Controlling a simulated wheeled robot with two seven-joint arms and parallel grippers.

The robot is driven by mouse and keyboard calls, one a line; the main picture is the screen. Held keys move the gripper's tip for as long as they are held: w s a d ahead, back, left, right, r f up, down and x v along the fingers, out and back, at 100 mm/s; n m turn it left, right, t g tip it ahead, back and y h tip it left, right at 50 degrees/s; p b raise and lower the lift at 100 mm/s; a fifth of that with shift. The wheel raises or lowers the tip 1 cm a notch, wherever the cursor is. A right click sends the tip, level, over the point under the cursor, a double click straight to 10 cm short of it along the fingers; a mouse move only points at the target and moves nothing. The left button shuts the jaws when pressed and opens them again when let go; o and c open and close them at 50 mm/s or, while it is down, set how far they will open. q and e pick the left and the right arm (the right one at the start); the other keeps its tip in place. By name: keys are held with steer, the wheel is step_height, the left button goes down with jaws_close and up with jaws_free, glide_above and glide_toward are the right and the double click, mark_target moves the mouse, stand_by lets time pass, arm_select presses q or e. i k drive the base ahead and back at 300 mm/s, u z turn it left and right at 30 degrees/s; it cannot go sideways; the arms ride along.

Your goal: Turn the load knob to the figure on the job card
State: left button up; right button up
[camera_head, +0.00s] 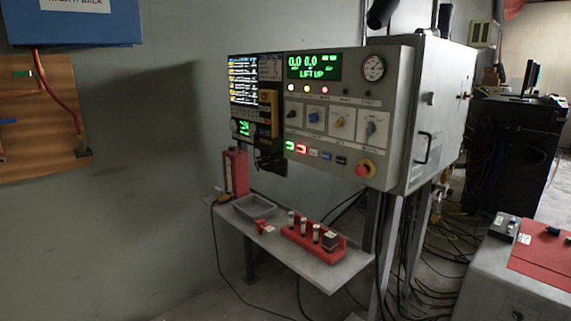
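A grey control cabinet (396,86) stands ahead, with a row of several rotary knobs across the middle of its front panel. I cannot make out a job card for certain. Neither gripper is in view.
Lit buttons (302,149) and a red stop button (365,169) sit below the knobs. A yellow handheld unit (267,110) hangs at the panel's left. A shelf (331,274) below holds a grey tray (254,206) and red rack (312,242). Cables cover the floor at right.

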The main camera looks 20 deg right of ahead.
mark_target(313, 118)
steer(key=u, duration=1.2)
steer(key=i, duration=2.25)
steer(key=z, duration=1.95)
